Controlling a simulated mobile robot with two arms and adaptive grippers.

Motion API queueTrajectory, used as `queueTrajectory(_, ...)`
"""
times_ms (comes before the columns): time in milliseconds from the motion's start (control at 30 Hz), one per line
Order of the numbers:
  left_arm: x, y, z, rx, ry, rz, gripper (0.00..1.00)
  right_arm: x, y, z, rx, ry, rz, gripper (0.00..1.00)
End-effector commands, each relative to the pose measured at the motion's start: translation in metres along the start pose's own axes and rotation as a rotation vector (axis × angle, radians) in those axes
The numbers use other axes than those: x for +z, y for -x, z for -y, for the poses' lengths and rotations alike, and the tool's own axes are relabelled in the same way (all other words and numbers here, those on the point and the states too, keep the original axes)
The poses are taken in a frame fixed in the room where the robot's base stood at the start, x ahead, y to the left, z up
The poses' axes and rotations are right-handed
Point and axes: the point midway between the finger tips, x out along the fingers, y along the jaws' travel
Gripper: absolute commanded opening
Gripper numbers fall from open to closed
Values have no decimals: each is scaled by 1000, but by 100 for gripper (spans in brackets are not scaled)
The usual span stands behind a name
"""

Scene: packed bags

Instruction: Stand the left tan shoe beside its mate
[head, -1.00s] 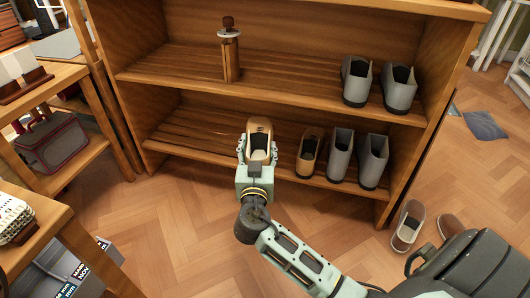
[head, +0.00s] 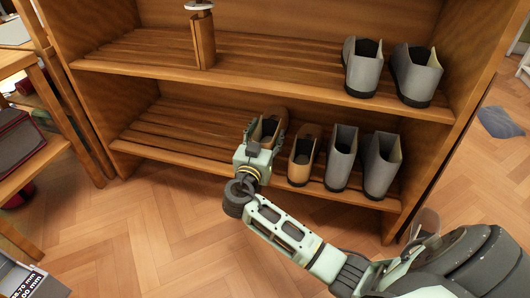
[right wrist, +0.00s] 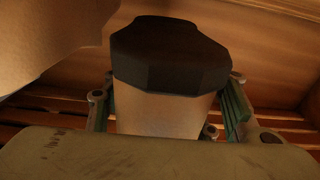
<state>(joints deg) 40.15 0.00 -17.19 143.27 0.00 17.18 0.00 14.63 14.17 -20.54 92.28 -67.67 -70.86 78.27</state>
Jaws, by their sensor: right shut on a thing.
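The left tan shoe (head: 272,113) is at the lower shelf (head: 185,137) of the wooden rack, its dark opening facing up. My right gripper (head: 264,135) is shut on its near end, with a finger on each side. In the right wrist view the shoe (right wrist: 165,110) shows between the fingers, with a dark band across it. Its mate (head: 299,173) stands upright on the same shelf, just to the right, with a small gap between them. I cannot tell whether the held shoe touches the boards. My left gripper is not in view.
Two grey shoes (head: 340,165) stand right of the mate on the lower shelf, close by. Two more grey shoes (head: 364,75) and a wooden stand (head: 204,40) are on the upper shelf above. The lower shelf is bare to the left.

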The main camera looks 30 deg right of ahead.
Motion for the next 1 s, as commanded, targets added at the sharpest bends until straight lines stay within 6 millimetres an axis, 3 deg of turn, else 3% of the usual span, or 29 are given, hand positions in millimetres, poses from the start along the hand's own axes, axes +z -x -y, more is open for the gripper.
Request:
queueTrajectory(33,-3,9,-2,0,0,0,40,10,0,0,-1,1,-4,11)
queueTrajectory(400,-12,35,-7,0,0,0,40,49,0,0,0,0,-4,11)
queueTrajectory(767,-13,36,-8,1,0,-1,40,51,0,0,-1,-1,-3,11)
queueTrajectory(800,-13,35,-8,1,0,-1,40,52,0,0,-1,0,0,54)
queueTrajectory(1000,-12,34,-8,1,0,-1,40,51,0,0,-1,0,0,72)
